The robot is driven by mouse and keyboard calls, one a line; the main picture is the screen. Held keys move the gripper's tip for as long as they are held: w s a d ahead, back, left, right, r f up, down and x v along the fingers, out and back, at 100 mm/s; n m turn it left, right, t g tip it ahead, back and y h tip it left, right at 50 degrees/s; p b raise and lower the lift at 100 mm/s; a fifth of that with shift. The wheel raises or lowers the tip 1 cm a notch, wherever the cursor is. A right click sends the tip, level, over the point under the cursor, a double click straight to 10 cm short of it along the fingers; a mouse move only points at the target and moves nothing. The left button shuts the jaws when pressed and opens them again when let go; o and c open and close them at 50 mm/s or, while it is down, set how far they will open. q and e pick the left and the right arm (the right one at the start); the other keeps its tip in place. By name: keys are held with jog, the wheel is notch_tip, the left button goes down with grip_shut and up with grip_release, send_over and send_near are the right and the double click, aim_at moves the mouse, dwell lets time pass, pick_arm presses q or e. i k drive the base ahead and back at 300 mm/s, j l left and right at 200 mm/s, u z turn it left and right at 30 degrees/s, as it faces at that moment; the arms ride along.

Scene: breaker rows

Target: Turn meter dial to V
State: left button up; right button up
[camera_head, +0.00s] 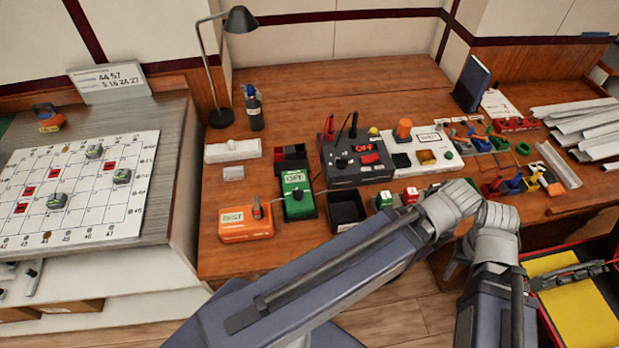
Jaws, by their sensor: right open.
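The meter I take to be the green box (297,181) on the wooden table, left of centre in the head view. It has a pale display at the top and a dark round dial (297,194) below. The dial's pointer is too small to read. My arm links cross the lower right of the view, clear of the meter in the picture. My right gripper is open. Its fingertips are hard to make out among the links, and none show at the dial. I cannot make out my left gripper.
An orange box (246,225) sits left of the meter, an empty black bin (346,222) right of it. A dark panel marked OFF (346,172) stands behind. A lamp (222,114) and bottle (254,108) stand at the back.

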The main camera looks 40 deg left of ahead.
aim_at(298, 195)
jog(key=u, duration=1.55)
jog(key=l+z, duration=0.15)
jog(key=z, duration=0.3)
